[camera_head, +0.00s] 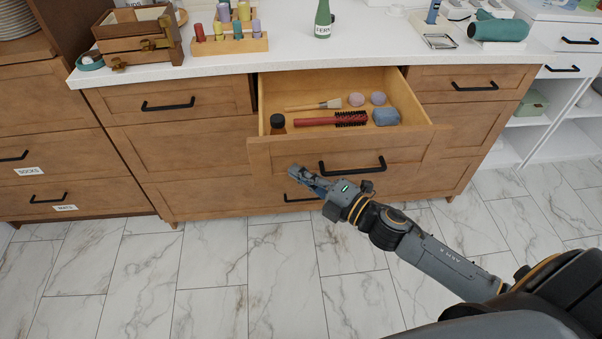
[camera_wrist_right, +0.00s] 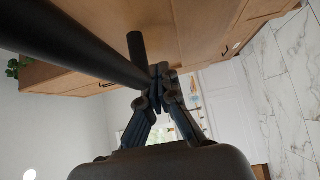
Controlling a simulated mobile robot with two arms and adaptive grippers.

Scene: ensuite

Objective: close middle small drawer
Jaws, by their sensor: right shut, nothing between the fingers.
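The middle small drawer (camera_head: 285,148) of the wooden vanity is pulled open in the head view. It has a black bar handle (camera_head: 352,166) on its front. My right gripper (camera_head: 297,172) is in front of the drawer, low and left of the handle, with its arm coming from the lower right. In the right wrist view a black handle bar (camera_wrist_right: 85,45) crosses the upper left. The shut, empty fingers (camera_wrist_right: 160,76) are close to its end; I cannot tell whether they touch it. My left gripper is not in view.
The open drawer holds a red hairbrush (camera_head: 330,119), a makeup brush (camera_head: 315,105), a dark-capped bottle (camera_head: 277,123) and a blue-grey item (camera_head: 386,116). The neighbouring drawers (camera_head: 170,100) are shut. The white countertop (camera_head: 300,50) holds several items. The marble floor (camera_head: 220,280) in front is clear.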

